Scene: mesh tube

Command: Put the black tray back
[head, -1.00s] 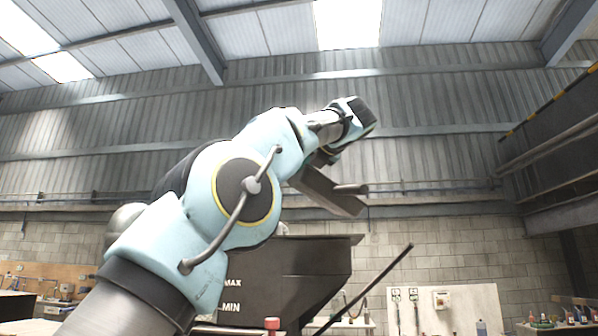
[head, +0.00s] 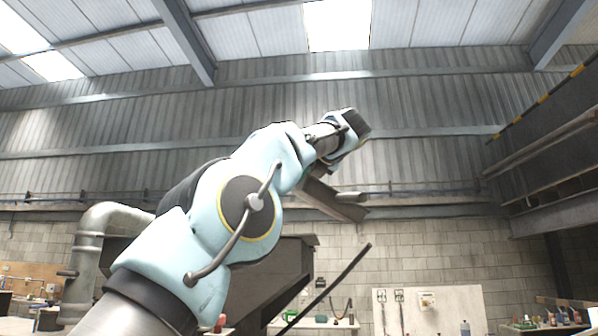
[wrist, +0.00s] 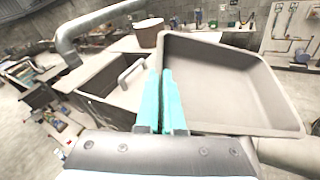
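The black tray (wrist: 235,85) looks grey-brown in the wrist view. It is a shallow, open tray with sloping walls, and I see no contents in it. My gripper (wrist: 161,85) has teal fingers, which sit close together on the tray's left wall and appear to grip its rim. In the head view, the tray (head: 333,196) shows as a dark slab held high below the end of my arm. The fingertips are hidden there.
In the wrist view, a dark open box with a handle (wrist: 110,85) lies left of the tray, with a grey pipe (wrist: 72,40) behind it. A dark hopper (head: 275,275) stands behind my arm in the head view. A white panel (head: 425,308) is at right.

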